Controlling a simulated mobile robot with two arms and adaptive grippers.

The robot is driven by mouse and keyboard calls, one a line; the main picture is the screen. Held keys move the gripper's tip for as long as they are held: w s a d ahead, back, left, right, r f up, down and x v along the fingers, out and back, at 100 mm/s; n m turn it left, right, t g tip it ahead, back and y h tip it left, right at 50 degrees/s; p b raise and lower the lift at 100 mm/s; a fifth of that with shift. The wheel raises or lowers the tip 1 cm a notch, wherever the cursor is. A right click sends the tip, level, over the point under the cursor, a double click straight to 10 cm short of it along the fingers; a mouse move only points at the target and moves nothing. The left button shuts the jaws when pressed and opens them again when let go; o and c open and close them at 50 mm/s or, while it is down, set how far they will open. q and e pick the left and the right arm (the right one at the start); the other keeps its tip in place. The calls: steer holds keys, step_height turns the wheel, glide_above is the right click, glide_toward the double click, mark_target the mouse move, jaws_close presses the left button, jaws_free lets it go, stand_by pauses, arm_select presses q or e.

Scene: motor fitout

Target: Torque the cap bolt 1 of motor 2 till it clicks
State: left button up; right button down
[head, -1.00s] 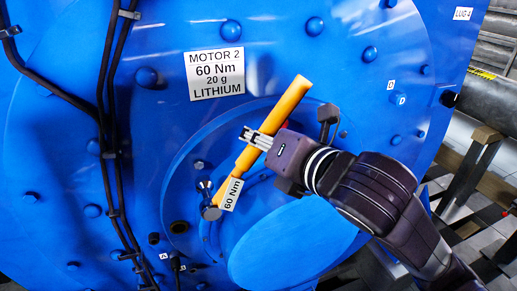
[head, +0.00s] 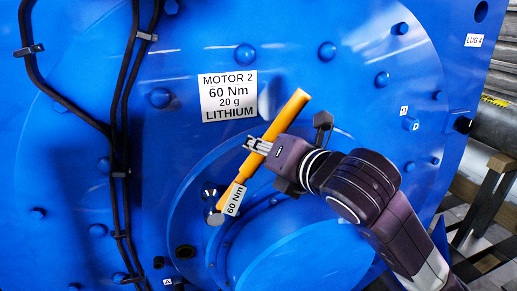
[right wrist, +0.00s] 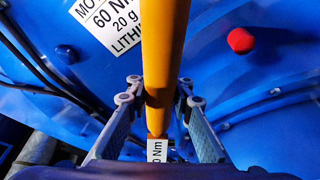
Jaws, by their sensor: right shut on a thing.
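Motor 2 is a large blue housing (head: 285,85) with a label (head: 229,96) reading MOTOR 2, 60 Nm, 20 g LITHIUM. A yellow torque wrench (head: 287,112) with a 60 Nm tag (head: 234,200) slants down to the left. Its metal head (head: 213,210) is at the rim of the round bearing cap (head: 190,215), over a bolt spot; the bolt under it is hidden. My right gripper (head: 258,146) is shut on the wrench handle. In the right wrist view the handle (right wrist: 156,60) runs between the fingers. My left gripper is not in view.
Black cables (head: 122,150) run down the housing left of the cap. Several blue bolt heads dot the housing. A red cap (right wrist: 241,41) shows in the right wrist view. Pipes and a stand (head: 490,185) are at the right.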

steer(key=b, duration=0.2)
steer(key=shift+r+b, duration=0.1)
steer(key=shift+b, duration=0.2)
stand_by(1.8)
steer(key=shift+w+a+b, duration=0.15)
steer(key=shift+w+b, duration=0.05)
steer(key=shift+w, duration=0.35)
steer(key=shift+w+a+b, duration=0.15)
steer(key=shift+w, duration=0.35)
stand_by(0.3)
steer(key=shift+w+d+f+m+y+b, duration=0.25)
steer(key=shift+d+f+m+b, duration=0.45)
steer(key=shift+b, duration=1.05)
steer(key=shift+d, duration=0.15)
steer(key=shift+f, duration=0.15)
steer(key=shift+w+d+f+m+y+b, duration=0.1)
steer(key=shift+d+f+m+y+b, duration=0.3)
steer(key=shift+b, duration=0.75)
steer(key=shift+w+d+f+b, duration=0.1)
steer(key=shift+d+f+b, duration=0.3)
steer(key=shift+b, duration=0.15)
